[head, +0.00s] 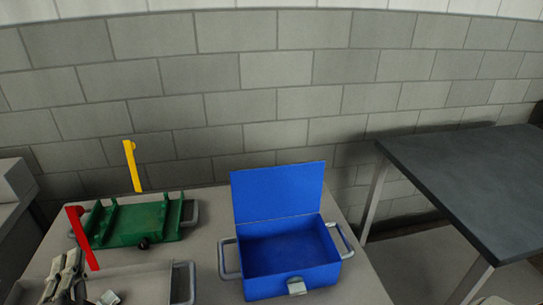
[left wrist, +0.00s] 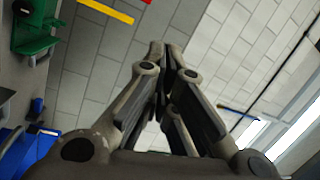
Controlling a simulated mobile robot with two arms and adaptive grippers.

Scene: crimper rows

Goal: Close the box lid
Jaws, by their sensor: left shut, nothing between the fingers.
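The blue box (head: 290,282) stands on the table at the centre right of the head view. Its lid (head: 278,192) stands up at the back edge, so the box is open and its inside looks empty. A grey latch (head: 296,286) is on the front and a grey handle is on each side. My left gripper (head: 72,256) is at the lower left of the head view, well left of the box. Its fingers are together and empty, as the left wrist view (left wrist: 165,62) also shows. Blue surfaces (left wrist: 28,150) show at the lower left there. My right gripper is not in view.
A grey open container (head: 140,285) lies nearer. A dark table (head: 470,180) stands at the right. The block wall is behind.

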